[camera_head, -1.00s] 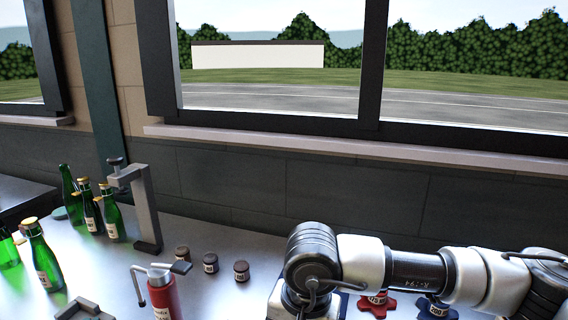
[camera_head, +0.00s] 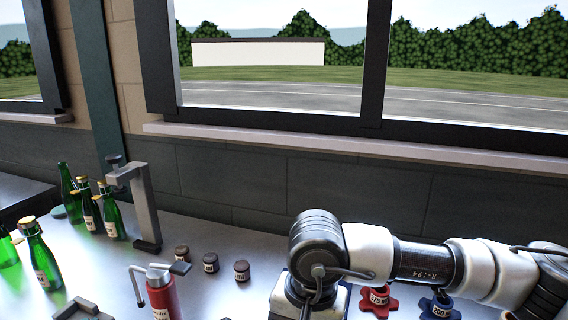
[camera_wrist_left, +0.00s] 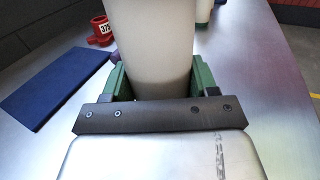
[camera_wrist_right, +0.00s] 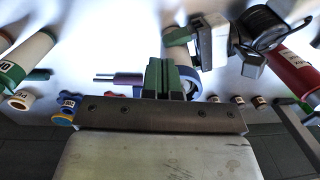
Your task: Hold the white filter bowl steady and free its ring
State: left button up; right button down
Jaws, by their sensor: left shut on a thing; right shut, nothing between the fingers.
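The white filter bowl (camera_wrist_left: 153,40) is a pale cylinder between the green fingers of my left gripper (camera_wrist_left: 160,76), which is shut on it. In the right wrist view a pale cylinder (camera_wrist_right: 177,54), apparently the bowl, is partly hidden behind my right gripper (camera_wrist_right: 168,78). That gripper's green fingers are shut together and empty. A purple part (camera_wrist_right: 128,80) with two metal rods shows just left of those fingers, and a dark curved band (camera_wrist_right: 207,75) just right. I cannot tell whether these form the ring, or whether the fingers touch them. Neither gripper's fingers show in the head view.
A blue mat (camera_wrist_left: 58,82) and a red fitting marked 375 (camera_wrist_left: 101,31) lie left of the bowl. A red canister (camera_head: 163,296), dark small jars (camera_head: 211,262), a grey clamp stand (camera_head: 146,205) and green bottles (camera_head: 40,254) stand on the metal table. Red (camera_head: 378,297) and blue (camera_head: 438,304) knobs are at right.

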pick_arm(q)
jog(key=shift+s+d+f, duration=0.15)
jog(key=shift+s, duration=0.15)
pick_arm(e)
notch_tip(320, 180, up, 3)
jog(key=shift+d+r, duration=0.1)
